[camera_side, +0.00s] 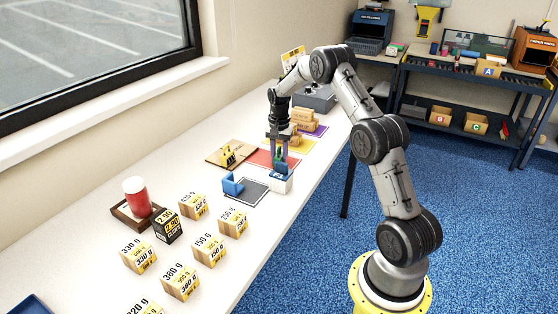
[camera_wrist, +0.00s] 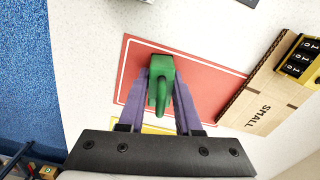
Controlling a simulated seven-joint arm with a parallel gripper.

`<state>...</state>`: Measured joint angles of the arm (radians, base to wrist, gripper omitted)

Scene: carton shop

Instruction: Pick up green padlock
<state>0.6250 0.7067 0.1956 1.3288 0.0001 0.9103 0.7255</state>
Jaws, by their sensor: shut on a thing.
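The green padlock (camera_wrist: 158,72) is between the two fingers of my gripper (camera_wrist: 160,88) in the wrist view, with its shackle toward the gripper body. My gripper is shut on it. In the side view my gripper (camera_side: 280,158) points down at the red mat (camera_side: 259,157), and the padlock is small and mostly hidden by the fingers. The red mat also shows behind the padlock in the wrist view (camera_wrist: 131,62). I cannot tell exactly how high the padlock is above the table.
Several labelled weight blocks (camera_side: 233,223) stand nearer the camera.

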